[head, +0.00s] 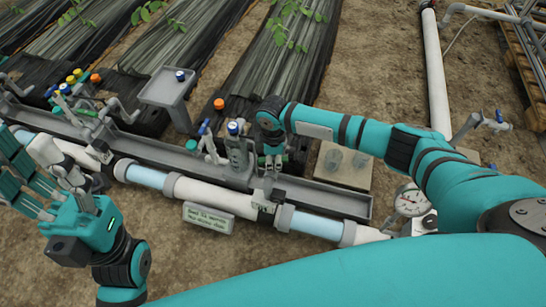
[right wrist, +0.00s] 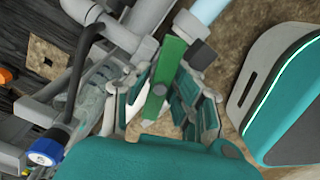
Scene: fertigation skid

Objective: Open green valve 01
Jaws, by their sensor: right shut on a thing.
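A green valve handle (right wrist: 166,78) shows in the right wrist view, a flat bar on grey pipework. My right gripper (right wrist: 160,100) is shut on it, with finger pads on both sides of the bar. In the head view my right gripper (head: 271,165) points down at the pipe manifold, and the green handle is hidden behind it. I cannot read a 01 on the tags near the valves. My left gripper (head: 48,178) is at the left edge of the head view, with its fingers spread and empty, above the left part of the manifold.
A white and clear pipe (head: 210,192) runs along a grey trough (head: 335,199). A sign (head: 209,217) hangs in front. Blue-capped fittings (head: 233,128) stand left of my right gripper. A pressure gauge (head: 410,200) is at the right. A small grey stand (head: 167,88) stands behind.

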